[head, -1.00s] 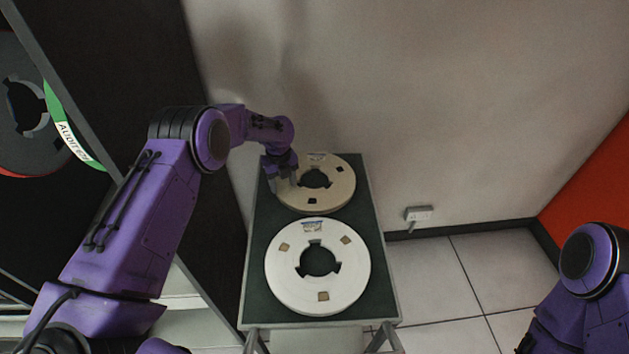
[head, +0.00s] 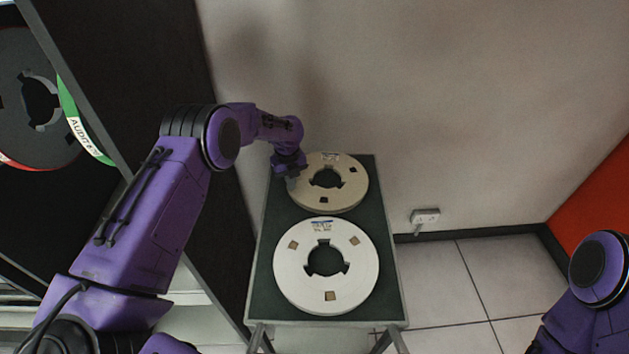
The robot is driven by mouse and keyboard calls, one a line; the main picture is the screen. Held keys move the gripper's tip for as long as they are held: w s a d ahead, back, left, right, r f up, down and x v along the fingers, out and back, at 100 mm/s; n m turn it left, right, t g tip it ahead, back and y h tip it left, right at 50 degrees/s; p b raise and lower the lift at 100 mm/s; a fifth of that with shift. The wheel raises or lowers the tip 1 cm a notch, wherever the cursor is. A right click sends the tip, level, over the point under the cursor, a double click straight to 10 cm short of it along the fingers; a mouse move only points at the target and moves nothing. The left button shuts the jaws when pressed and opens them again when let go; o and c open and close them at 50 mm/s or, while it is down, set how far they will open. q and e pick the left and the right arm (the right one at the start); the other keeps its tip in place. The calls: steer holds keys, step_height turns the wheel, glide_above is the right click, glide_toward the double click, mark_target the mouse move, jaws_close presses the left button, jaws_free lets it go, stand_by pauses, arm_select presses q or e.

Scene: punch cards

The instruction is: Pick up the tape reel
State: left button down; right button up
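Two tape reels lie flat on a small dark-green-topped table (head: 386,290). The rear reel (head: 345,200) is beige with a dark open hub, and the front reel (head: 300,285) is white with three small square windows. My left gripper (head: 292,182) points down at the left rim of the beige reel. Its fingertips overlap that rim in the head view. The fingers are small and partly hidden by the wrist, so whether they grip the rim is unclear. My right arm (head: 592,290) shows at the lower right, with its gripper out of the picture.
A dark cabinet (head: 140,60) stands at the left, with another reel (head: 70,135) carrying a green labelled band. A pale wall is behind the table, with a socket (head: 425,217) low on it. Tiled floor (head: 440,275) is clear to the right.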

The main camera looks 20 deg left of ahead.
arm_select(q)
steer(key=shift+s+d+f, duration=0.1)
steer(key=shift+s+f, duration=0.3)
steer(key=shift+f, duration=0.3)
arm_select(e)
steer(key=shift+f, duration=0.15)
arm_select(q)
steer(key=shift+w+r, duration=0.25)
steer(key=shift+r, duration=0.2)
step_height(320, 180, up, 2)
steer(key=shift+w+g+b, duration=0.1)
steer(key=shift+g+b, duration=0.2)
steer(key=shift+b, duration=0.25)
steer(key=s+d+r+b, duration=0.3)
steer(key=s+r, duration=0.7)
steer(key=s, duration=0.3)
steer(key=shift+d+b, duration=0.3)
steer(key=shift+d, duration=0.05)
arm_select(e)
steer(key=f, duration=0.4)
steer(key=shift+w+a+f, duration=0.1)
steer(key=shift+w+f, duration=0.2)
steer(key=shift+f, duration=0.1)
arm_select(q)
steer(key=shift+f, duration=0.1)
